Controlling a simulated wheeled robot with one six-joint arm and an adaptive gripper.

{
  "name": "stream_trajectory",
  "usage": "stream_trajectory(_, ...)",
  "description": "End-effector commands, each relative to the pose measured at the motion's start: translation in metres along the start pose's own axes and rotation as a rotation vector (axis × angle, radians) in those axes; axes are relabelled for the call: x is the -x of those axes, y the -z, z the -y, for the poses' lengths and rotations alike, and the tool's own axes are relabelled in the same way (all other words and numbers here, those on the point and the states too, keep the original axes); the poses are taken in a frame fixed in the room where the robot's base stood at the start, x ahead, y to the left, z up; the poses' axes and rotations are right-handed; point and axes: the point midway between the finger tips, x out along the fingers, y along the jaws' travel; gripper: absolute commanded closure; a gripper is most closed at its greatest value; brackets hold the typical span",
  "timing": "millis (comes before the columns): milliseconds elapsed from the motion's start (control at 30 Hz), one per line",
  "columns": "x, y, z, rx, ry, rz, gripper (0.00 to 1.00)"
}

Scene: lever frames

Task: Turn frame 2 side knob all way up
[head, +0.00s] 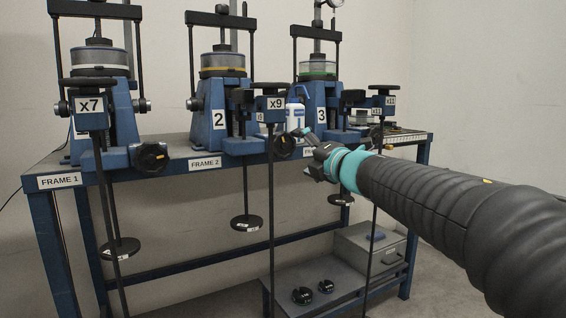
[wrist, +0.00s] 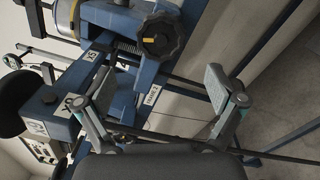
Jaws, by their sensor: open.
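Frame 2 (head: 218,118) is the middle blue stand on the bench, with a "2" plate. Its side knob (head: 284,147) is black and round, on the right side of frame 2 at the bench's front edge. In the wrist view the knob (wrist: 162,34) shows scalloped edges and a yellow mark at its lower left. My gripper (head: 308,150) is just right of the knob in the head view. In the wrist view my gripper (wrist: 158,86) has its two fingers wide apart, nothing between them, and the knob lies beyond the fingertips, not touched.
The blue bench (head: 120,172) carries frame 1 (head: 120,115) with its own black knob (head: 152,157), and frame 3 (head: 320,105). A white bottle (head: 295,118) stands between frames 2 and 3. Thin vertical rods with hanging weights (head: 246,222) are close to the bench front.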

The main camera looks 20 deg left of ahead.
Motion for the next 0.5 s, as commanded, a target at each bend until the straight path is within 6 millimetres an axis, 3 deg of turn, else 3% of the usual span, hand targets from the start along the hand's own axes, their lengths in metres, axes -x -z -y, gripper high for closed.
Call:
stream_trajectory(200,0.000,-0.003,-0.002,0.216,0.027,-0.005,0.06)
stream_trajectory(500,-0.017,-0.002,-0.001,0.240,0.027,-0.006,0.06)
